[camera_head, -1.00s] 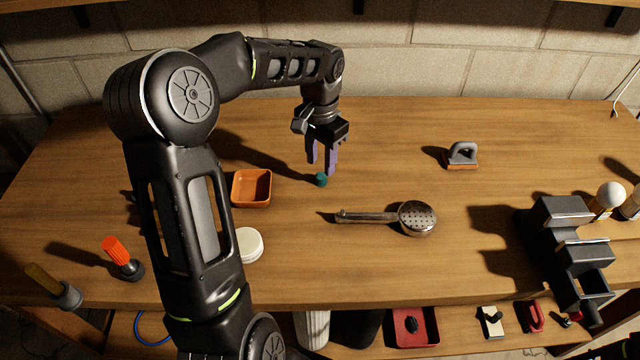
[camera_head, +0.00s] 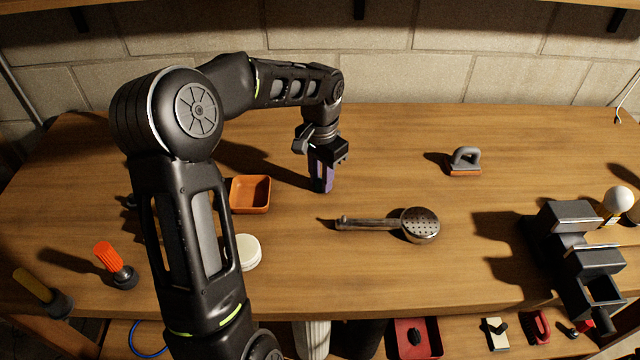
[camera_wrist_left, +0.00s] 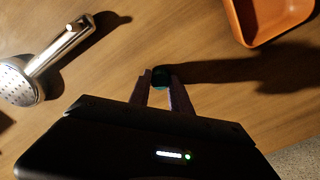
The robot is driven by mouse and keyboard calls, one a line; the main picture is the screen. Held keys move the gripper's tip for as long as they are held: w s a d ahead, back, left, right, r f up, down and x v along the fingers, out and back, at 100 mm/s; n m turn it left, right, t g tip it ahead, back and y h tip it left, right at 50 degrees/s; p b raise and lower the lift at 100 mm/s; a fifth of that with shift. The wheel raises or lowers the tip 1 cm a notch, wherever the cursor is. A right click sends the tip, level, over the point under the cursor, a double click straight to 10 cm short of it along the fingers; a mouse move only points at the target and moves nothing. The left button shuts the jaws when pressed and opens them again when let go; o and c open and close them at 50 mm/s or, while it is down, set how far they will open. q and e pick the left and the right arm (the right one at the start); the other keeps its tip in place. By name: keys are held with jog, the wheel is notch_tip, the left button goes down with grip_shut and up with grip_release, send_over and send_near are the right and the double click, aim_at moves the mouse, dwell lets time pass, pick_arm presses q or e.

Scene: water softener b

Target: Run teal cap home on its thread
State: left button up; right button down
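I cannot make out a thread for the cap. My right gripper is not in view.
An orange tray (camera_head: 250,207) is left of the gripper, and a white round lid (camera_head: 247,251) lies nearer. A grey-handled block (camera_head: 465,161) is at the back right. A dark vise-like fixture (camera_head: 575,250) stands far right. The table's middle right is clear.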

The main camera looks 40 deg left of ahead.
pick_arm(q)
grip_shut()
notch_tip(320, 180, up, 4)
jog(key=p, duration=0.3)
jog(key=shift+r, duration=0.25)
